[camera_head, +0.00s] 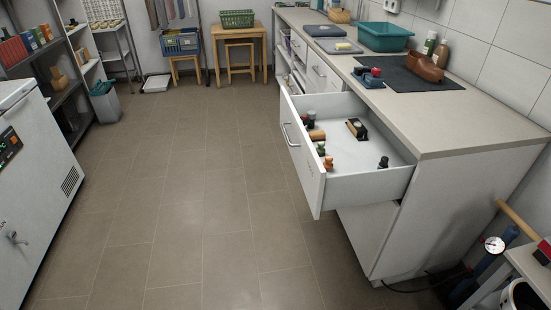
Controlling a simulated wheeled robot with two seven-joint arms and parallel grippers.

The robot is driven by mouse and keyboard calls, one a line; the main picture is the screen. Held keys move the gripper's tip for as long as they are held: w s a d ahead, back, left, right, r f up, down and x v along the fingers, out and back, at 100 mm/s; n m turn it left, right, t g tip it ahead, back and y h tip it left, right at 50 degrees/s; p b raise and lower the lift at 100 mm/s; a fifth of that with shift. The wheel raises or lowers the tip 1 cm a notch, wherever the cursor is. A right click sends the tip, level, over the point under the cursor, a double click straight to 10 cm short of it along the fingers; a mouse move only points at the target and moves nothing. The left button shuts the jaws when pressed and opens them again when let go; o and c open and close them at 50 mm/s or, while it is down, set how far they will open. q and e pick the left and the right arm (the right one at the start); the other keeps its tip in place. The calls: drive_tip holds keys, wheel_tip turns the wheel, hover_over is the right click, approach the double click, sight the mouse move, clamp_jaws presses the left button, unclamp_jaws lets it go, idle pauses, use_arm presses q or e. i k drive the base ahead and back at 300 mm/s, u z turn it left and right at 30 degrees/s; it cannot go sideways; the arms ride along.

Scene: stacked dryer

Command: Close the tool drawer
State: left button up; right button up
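The tool drawer (304,170) is a white drawer pulled out to the left from the near end of the white counter unit. It has a silver bar handle (293,137) on its front. Several small things lie inside, among them a dark brush with a wooden part (357,129) and small dark-capped items. The inner end of the drawer meets the cabinet under the countertop. Neither of my grippers shows in the head view.
A white machine (35,175) stands at the left. A gauge and pipe (494,245) are at the lower right. The tiled floor (190,190) between is clear.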

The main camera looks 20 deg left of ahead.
sight(354, 179)
drive_tip(key=z, duration=0.2)
drive_tip(key=k, duration=0.5)
drive_tip(key=u, duration=1.4)
drive_tip(key=i, duration=1.85)
drive_tip(key=z, duration=1.35)
drive_tip(key=i, duration=0.6)
drive_tip(key=u, duration=0.05)
